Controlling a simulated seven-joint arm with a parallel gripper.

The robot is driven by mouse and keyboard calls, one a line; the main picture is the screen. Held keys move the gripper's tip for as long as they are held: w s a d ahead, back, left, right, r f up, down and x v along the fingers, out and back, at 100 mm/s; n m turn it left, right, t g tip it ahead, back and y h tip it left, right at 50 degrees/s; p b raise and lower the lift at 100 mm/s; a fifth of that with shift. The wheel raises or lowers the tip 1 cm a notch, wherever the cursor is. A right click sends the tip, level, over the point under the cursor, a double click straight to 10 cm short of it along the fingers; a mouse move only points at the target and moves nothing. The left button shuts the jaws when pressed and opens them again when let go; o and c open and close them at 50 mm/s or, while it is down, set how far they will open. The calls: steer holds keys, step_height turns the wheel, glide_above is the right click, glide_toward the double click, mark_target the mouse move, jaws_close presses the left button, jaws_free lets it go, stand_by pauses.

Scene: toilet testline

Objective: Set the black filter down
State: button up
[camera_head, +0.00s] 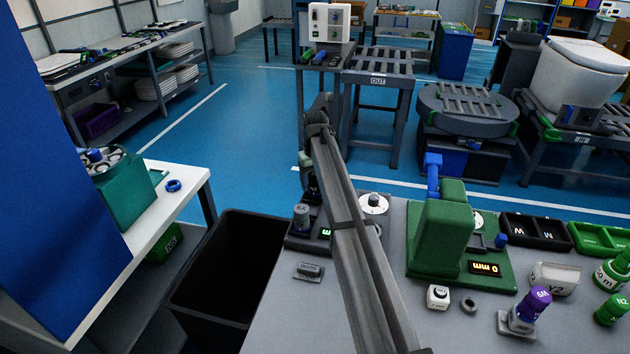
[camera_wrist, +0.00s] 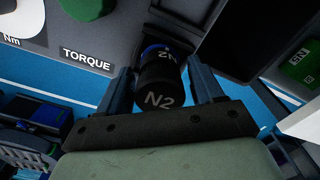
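In the wrist view, the black filter (camera_wrist: 160,85) is a dark cylinder marked N2, with a blue ring near its far end. It lies between the two fingers of my gripper (camera_wrist: 162,88), which appear closed on its sides. A grey surface with a TORQUE label shows beyond it. I cannot tell whether its far end touches anything. In the head view, my arm crosses the middle and hides most of the gripper and the filter. A grey cylinder with a label (camera_head: 302,217) stands beside the arm on a dark base.
A black open bin (camera_head: 226,270) stands left of the grey bench (camera_head: 290,325). A green press (camera_head: 443,235), a purple-topped bottle (camera_head: 529,308) and trays (camera_head: 535,232) stand on the bench's right. A white table (camera_head: 165,215) is at left. The bench's front left is mostly clear.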

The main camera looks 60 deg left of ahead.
steer(key=shift+o, duration=0.2)
steer(key=shift+r, duration=0.15)
step_height(320, 180, up, 12)
steer(key=shift+r, duration=0.1)
stand_by(0.4)
stand_by(0.5)
